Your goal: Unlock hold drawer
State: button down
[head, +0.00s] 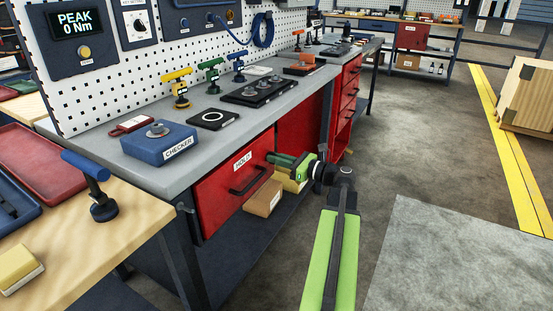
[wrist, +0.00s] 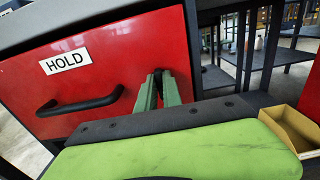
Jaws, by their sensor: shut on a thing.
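The hold drawer (head: 215,192) is a red front with a white HOLD label and a black bar handle (head: 248,181), under the grey bench top. It looks closed. In the wrist view the drawer front (wrist: 110,60) fills the upper left, with its handle (wrist: 80,104) left of my fingers. My gripper (head: 271,157) reaches the right part of the drawer front. Its green fingers (wrist: 158,78) are shut on a small dark lock piece (wrist: 158,72) there, to the right of the handle. The fingers mostly hide this piece, so its turn angle cannot be told.
A blue CHECKER block (head: 160,140), a black ring plate (head: 213,119) and coloured T-handled tools stand on the bench (head: 180,178). Cardboard boxes (head: 263,200) sit on the shelf below my gripper. A wooden table (head: 120,225) is at left. Open floor (head: 410,150) lies right.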

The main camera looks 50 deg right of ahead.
jog(key=shift+n, duration=0.3)
jog(key=shift+s+a+f+n, duration=0.1)
jog(key=shift+f+n, duration=0.05)
jog(key=shift+n, duration=4.15)
jog(key=shift+a+f+n, duration=0.1)
jog(key=shift+n, duration=4.2)
jog(key=c, duration=1.5)
grip_release()
